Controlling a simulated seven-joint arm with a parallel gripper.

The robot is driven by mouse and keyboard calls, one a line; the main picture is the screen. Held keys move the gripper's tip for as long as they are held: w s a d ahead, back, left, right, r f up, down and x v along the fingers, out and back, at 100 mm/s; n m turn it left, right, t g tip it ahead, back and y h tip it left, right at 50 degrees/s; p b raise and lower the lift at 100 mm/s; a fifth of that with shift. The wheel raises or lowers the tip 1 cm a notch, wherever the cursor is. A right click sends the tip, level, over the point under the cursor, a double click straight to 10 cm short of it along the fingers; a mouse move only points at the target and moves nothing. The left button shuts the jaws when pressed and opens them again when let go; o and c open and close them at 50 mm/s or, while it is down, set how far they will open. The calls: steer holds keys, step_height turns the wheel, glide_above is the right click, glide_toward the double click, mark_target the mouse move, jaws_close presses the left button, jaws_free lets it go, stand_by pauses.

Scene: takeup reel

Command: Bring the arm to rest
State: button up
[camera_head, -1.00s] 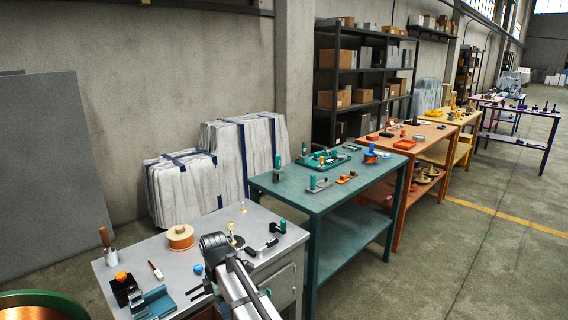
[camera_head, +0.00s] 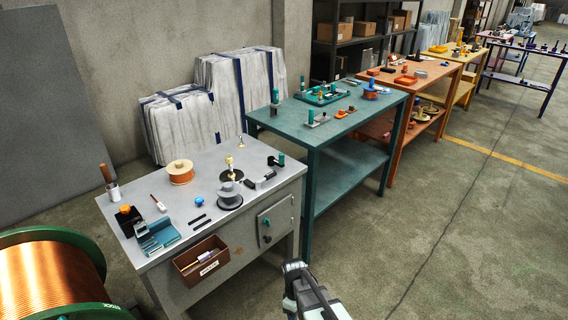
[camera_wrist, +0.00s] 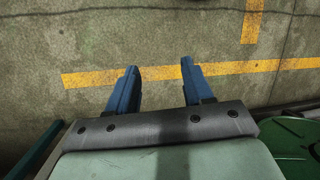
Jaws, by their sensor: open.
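My gripper (camera_wrist: 158,88) shows in the wrist view with its two blue fingers apart and nothing between them. It points at bare concrete floor with yellow lines. In the head view my arm (camera_head: 310,292) is at the bottom middle, in front of the grey workbench (camera_head: 225,160) and clear of it. The gripper's fingers cannot be made out in the head view.
The bench bears a copper-coloured spool (camera_head: 180,172), a grey reel (camera_head: 229,196), a teal fixture (camera_head: 157,236) and small tools. A brown bin (camera_head: 202,259) hangs on its front. A large copper reel (camera_head: 50,280) stands at lower left. The floor (camera_head: 440,240) at right is free.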

steer(key=s+d+f+m+g, duration=0.1)
steer(key=s+d+f+m, duration=0.2)
steer(key=s, duration=0.5)
steer(key=s+d+f+m+g, duration=0.1)
steer(key=s+d+f+m, duration=0.3)
steer(key=s, duration=0.5)
steer(key=s+d+f+m+g+y, duration=0.1)
steer(key=s+d+f+m, duration=0.3)
steer(key=s, duration=0.5)
steer(key=shift+d+f, duration=0.6)
steer(key=shift+f, duration=0.1)
